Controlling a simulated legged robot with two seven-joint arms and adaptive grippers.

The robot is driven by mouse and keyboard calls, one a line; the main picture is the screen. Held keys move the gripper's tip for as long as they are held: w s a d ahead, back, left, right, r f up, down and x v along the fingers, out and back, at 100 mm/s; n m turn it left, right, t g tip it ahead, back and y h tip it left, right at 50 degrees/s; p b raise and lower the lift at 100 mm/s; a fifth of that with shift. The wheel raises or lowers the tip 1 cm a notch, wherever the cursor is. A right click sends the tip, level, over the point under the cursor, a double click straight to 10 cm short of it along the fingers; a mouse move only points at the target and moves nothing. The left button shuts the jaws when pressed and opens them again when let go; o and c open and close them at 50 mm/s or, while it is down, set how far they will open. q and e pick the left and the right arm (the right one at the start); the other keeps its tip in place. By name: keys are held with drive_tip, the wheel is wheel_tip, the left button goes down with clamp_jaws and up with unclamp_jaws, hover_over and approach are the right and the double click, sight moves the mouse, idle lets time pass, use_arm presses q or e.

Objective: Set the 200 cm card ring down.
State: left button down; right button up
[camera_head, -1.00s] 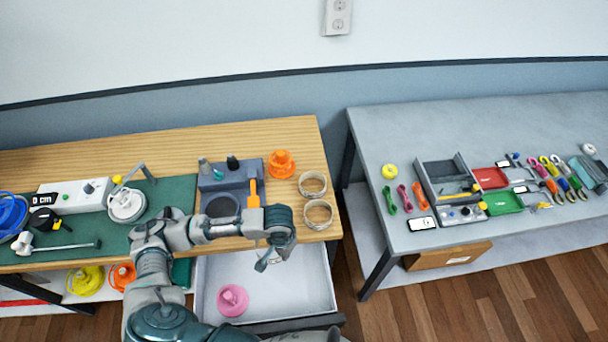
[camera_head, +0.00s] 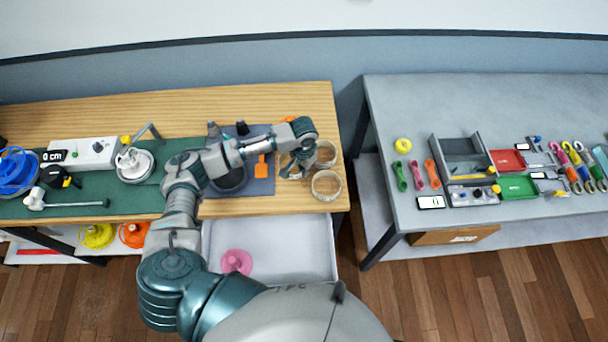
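Two pale card rings lie on the right end of the wooden table, a back ring (camera_head: 327,153) and a front ring (camera_head: 327,186). I cannot read a length on either, so I cannot tell which is the 200 cm one. My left gripper (camera_head: 291,168) is low over the table, just left of the back ring, and its wrist hides part of that ring's left side. Whether the fingers touch a ring, or are open or shut, is too small to tell. My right gripper is not in view.
A dark holder block with an orange tool (camera_head: 261,167) is left of the gripper. An orange spool (camera_head: 289,119) is partly hidden behind my wrist. Below is an open white drawer (camera_head: 290,250) with a pink spool (camera_head: 237,262). A grey table (camera_head: 400,105) stands right, across a gap.

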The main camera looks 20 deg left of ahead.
sight(303, 179)
use_arm(q)
drive_tip(key=f, duration=0.3)
drive_tip(key=shift+a+f, duration=0.2)
drive_tip(key=shift+a, duration=0.05)
drive_tip(key=shift+d, duration=0.1)
drive_tip(key=c, duration=1.3)
unclamp_jaws()
drive_tip(key=shift+s+d, duration=0.1)
wheel_tip(303, 179, up, 12)
drive_tip(key=shift+r, duration=0.1)
